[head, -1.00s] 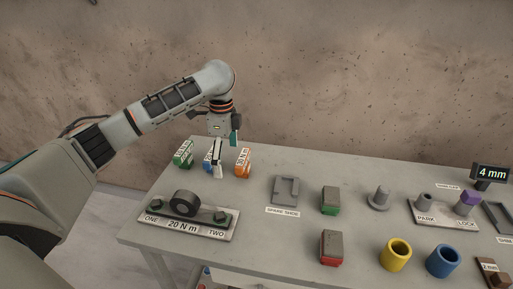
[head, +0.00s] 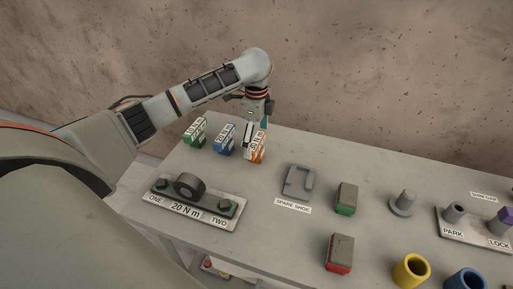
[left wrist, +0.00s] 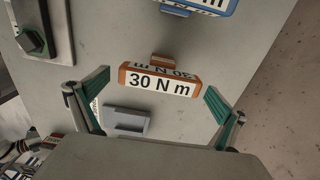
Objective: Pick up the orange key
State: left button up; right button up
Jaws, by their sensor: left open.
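The orange key (head: 251,156) is an upright block with a white label, standing on the stone slab (head: 262,205) to the right of the blue key (head: 225,140). In the left wrist view the orange key (left wrist: 160,83) reads "30 N m" and lies between the two green fingers, with a gap on each side. My left gripper (head: 257,128) is open and empty, reaching down at the orange key and partly covering it. Its height above the key is hard to tell. My right gripper is not in view.
The green key (head: 195,131) stands left of the blue key. A "20 N m" fixture (head: 192,208) is in front, and a grey spare shoe (head: 298,182) is to the right. Green (head: 346,198) and red (head: 339,253) blocks stand farther right. A wall rises behind.

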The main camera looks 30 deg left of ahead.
pick_arm(q)
jog(key=shift+f, duration=0.8)
jog(key=c, duration=1.4)
jog(key=shift+c, duration=0.5)
jog(key=shift+w+r, duration=0.1)
jog(key=shift+r, duration=0.05)
